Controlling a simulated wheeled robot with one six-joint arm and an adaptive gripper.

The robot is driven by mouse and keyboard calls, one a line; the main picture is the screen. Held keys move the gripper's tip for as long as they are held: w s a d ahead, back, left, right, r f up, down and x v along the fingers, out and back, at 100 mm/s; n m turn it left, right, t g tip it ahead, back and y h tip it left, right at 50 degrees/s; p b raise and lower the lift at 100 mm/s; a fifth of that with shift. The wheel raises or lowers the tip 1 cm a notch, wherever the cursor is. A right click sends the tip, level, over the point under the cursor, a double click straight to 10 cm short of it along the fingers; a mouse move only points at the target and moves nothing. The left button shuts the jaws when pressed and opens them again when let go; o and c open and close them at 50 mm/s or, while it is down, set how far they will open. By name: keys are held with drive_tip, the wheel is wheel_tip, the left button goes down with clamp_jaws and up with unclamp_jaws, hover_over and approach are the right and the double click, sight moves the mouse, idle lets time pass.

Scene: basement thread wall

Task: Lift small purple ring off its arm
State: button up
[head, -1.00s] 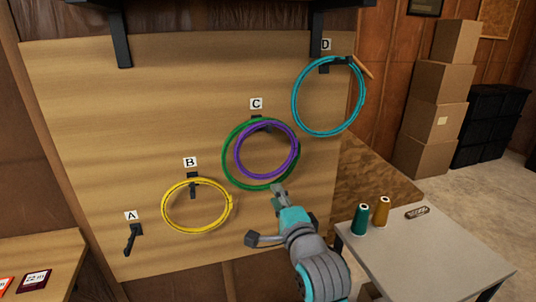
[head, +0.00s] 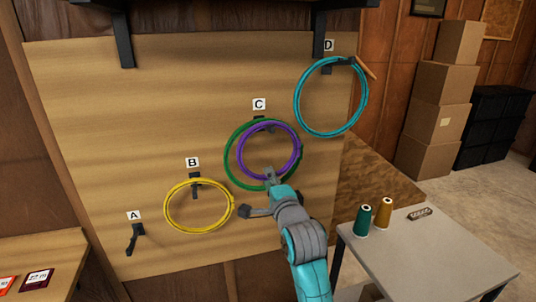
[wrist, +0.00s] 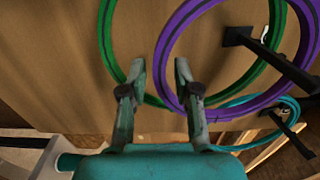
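The small purple ring (head: 240,150) hangs on the arm under label C, in front of the larger green ring (head: 228,160) on the same arm. In the wrist view the purple ring (wrist: 172,48) passes close to the right fingertip, and the green ring (wrist: 104,40) runs behind the fingers. My gripper (head: 270,172) is at the lower edge of the purple ring. Whether the right finger touches the purple ring, I cannot tell. The arm of C (wrist: 240,38) shows at the upper right there.
A yellow ring (head: 168,200) hangs at B, lower left of my gripper. A cyan ring (head: 297,100) hangs at D, upper right. Arm A (head: 132,241) is bare. A table (head: 420,255) with a green spool (head: 363,221) and an orange spool (head: 382,213) stands at the right.

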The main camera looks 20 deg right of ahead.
clamp_jaws()
drive_tip(key=shift+r, duration=0.15)
drive_tip(key=shift+r, duration=0.7)
drive_tip(key=s+r, duration=0.1)
drive_tip(key=s, duration=0.8)
drive_tip(key=shift+s+r, duration=0.3)
drive_tip(key=shift+s, duration=0.1)
